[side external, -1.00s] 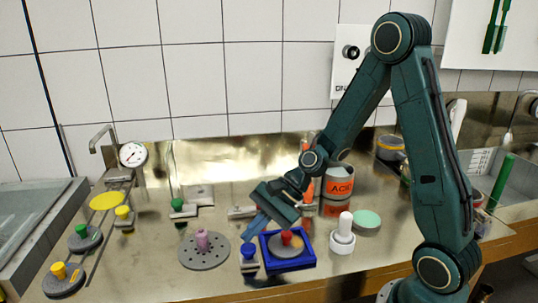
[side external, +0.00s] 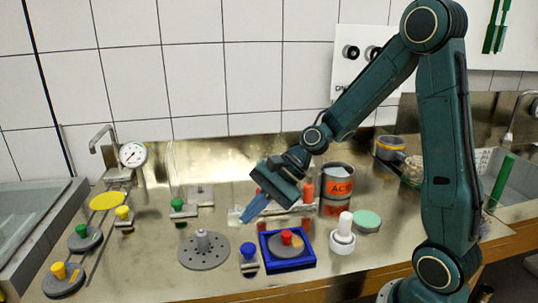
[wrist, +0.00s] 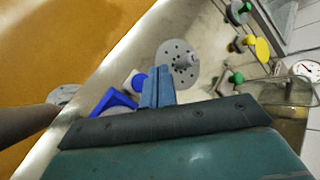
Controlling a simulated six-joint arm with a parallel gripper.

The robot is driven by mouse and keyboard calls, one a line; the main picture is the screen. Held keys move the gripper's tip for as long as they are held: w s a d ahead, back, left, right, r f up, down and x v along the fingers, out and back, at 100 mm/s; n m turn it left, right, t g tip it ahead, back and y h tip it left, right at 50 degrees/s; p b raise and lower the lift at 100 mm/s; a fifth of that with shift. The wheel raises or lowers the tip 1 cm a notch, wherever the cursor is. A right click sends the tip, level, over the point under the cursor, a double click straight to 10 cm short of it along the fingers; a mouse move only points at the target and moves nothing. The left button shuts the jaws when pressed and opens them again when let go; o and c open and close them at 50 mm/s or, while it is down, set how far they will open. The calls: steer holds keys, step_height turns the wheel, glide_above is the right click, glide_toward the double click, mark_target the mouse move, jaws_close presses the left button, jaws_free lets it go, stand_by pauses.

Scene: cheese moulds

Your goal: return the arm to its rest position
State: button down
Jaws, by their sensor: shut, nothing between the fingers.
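My gripper (side external: 246,216) hangs in the air above the bench, its blue fingers together and empty, pointing down to the left. In the wrist view the shut fingers (wrist: 156,86) stand near the blue tray. My arm is bent, with its elbow high at the right. Below the gripper are a perforated grey disc (side external: 215,258) with a grey knob (side external: 203,240), and a blue square tray (side external: 267,262) holding a grey disc with a red knob (side external: 287,237). The gripper appears clear of them.
A small block with a blue knob (side external: 248,251) and a white peg (side external: 345,227) flank the tray. An orange-labelled can (side external: 338,185) stands behind. Yellow- and green-knobbed discs and a gauge (side external: 132,154) are at left. The bench's front edge runs below.

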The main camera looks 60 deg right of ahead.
steer(key=s+d+r+n+h, duration=0.2)
steer(key=s+r+n+h, duration=0.1)
steer(key=s+r+n, duration=0.2)
steer(key=s+d+r+n+h, duration=0.2)
steer(key=s+r+n+h, duration=0.2)
steer(key=s+n, duration=0.6)
steer(key=s+r, duration=0.1)
steer(key=s, duration=0.3)
steer(key=shift+d+r+n+h, duration=0.2)
steer(key=shift+d+n+h, duration=0.1)
